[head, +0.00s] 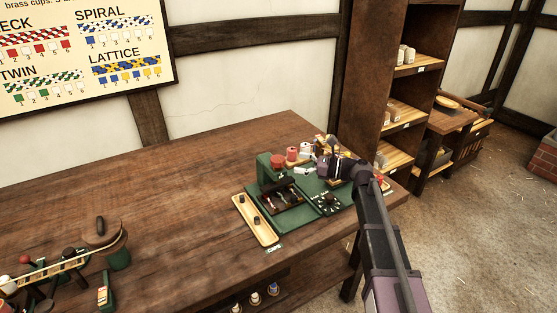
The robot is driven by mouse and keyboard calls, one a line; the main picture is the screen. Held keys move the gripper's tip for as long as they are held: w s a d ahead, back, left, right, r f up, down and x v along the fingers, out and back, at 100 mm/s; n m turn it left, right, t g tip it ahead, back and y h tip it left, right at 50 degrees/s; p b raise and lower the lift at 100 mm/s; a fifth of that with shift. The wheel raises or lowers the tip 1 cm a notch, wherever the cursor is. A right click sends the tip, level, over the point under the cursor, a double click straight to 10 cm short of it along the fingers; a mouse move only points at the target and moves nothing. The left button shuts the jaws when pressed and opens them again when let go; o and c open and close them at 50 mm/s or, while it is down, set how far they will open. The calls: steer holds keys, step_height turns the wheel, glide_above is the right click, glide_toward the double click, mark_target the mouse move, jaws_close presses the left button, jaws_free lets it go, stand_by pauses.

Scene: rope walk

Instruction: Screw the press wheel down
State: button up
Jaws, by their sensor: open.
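A green press (268,178) stands on the wooden bench, right of the middle. A round red piece (277,161) sits on top of its frame and looks like the press wheel. Dark slots with small pale parts (282,198) lie on the green bed below it. My gripper (304,171) reaches in from the right, open and apparently empty, just right of the red piece and apart from it. The fingertips are small here, and my wrist hides part of the green base behind it.
A narrow wooden tray (256,222) with dark pegs lies left of the press. Red and white spools (292,153) stand behind it. A black dial plate (328,203) is at the front right. The bench (165,205) is clear to the left, up to a wooden-topped device (103,234).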

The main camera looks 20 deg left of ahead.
mark_target(278, 159)
steer(key=shift+s+a, duration=0.15)
steer(key=shift+a, duration=1.6)
steer(key=shift+s+a, duration=0.1)
steer(key=shift+a, duration=1.65)
steer(key=c, duration=1.1)
